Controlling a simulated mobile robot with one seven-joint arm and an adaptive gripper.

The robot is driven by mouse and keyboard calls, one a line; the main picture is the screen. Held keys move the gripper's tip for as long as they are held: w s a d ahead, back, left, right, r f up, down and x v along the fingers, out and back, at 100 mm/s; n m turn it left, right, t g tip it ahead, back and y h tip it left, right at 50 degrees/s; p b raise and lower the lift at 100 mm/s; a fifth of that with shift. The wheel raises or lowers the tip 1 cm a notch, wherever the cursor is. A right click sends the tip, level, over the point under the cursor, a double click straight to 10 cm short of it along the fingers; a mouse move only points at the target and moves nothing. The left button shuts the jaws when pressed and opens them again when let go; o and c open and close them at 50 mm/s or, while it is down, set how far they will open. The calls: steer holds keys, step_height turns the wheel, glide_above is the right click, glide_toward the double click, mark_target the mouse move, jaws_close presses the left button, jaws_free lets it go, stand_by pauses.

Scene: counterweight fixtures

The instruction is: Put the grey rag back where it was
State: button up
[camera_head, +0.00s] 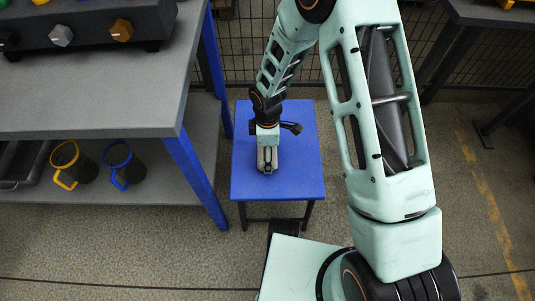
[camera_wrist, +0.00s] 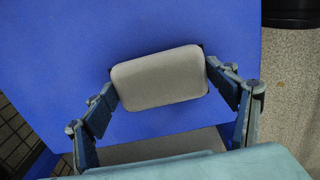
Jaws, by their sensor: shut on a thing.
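The grey rag (camera_wrist: 160,77) is a pale grey, rounded block-like pad. In the wrist view it sits between the two fingers of my gripper (camera_wrist: 160,85), which are shut on it from both sides. The blue-topped small table (camera_wrist: 190,25) lies beneath it. In the head view my gripper (camera_head: 267,168) is over the middle of the blue table (camera_head: 300,160), and the rag is mostly hidden there by the gripper. I cannot tell whether the rag touches the tabletop.
A grey workbench (camera_head: 100,105) with blue legs stands at the left. It carries a dark box with knobs (camera_head: 85,28). A wire fence (camera_head: 245,40) stands behind.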

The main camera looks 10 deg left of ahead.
steer(key=shift+f, duration=0.4)
steer(key=shift+f, duration=0.2)
steer(key=o, duration=1.3)
steer(key=shift+r, duration=0.1)
step_height(320, 180, up, 12)
steer(key=p, duration=0.3)
steer(key=shift+r, duration=0.1)
